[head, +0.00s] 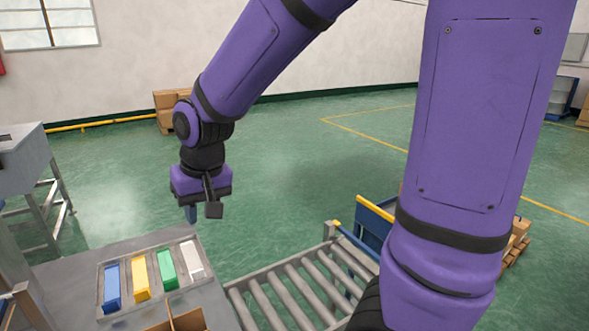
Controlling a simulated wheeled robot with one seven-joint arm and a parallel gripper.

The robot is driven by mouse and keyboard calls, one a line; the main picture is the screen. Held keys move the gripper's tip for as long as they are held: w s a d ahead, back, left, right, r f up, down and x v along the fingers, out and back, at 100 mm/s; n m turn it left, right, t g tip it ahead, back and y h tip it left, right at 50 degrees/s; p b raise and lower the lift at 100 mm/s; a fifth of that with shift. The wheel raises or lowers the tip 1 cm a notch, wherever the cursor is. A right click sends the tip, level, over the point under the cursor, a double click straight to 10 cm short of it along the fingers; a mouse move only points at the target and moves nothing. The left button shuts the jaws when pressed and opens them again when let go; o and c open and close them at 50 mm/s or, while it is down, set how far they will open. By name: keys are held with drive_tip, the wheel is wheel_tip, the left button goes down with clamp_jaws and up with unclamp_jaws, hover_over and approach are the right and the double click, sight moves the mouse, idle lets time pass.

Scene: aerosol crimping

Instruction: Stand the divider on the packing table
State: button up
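The grey table (90,258), which I take to be the packing table, is at the lower left. A brown cardboard piece (186,321) with thin upright walls shows at its front edge, cut off by the picture's bottom; I cannot tell whether it is the divider or an open carton. My gripper (191,214) points down above and behind the table's far edge, well apart from the cardboard.
A shallow tray (103,292) on the table holds a blue block (112,287), a yellow block (140,275), a green block (166,269) and a white block (191,259). A roller conveyor (290,290) adjoins on the right. A grey machine stand (22,150) is at left. Open green floor lies beyond.

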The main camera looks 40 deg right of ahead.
drive_tip(key=s+d+r+t, duration=0.1)
drive_tip(key=s+d+r, duration=0.2)
drive_tip(key=s, duration=0.2)
drive_tip(key=s+d+r+t, duration=0.1)
drive_tip(key=s+d+r, duration=0.1)
drive_tip(key=s+r, duration=0.2)
drive_tip(key=s+d+r+n+h, duration=0.1)
drive_tip(key=s+d+r, duration=0.2)
drive_tip(key=s, duration=0.4)
drive_tip(key=shift+s+d+r+t, duration=0.25)
drive_tip(key=shift+d+r+t, duration=0.15)
drive_tip(key=shift+r, duration=0.1)
drive_tip(key=shift+o, duration=0.5)
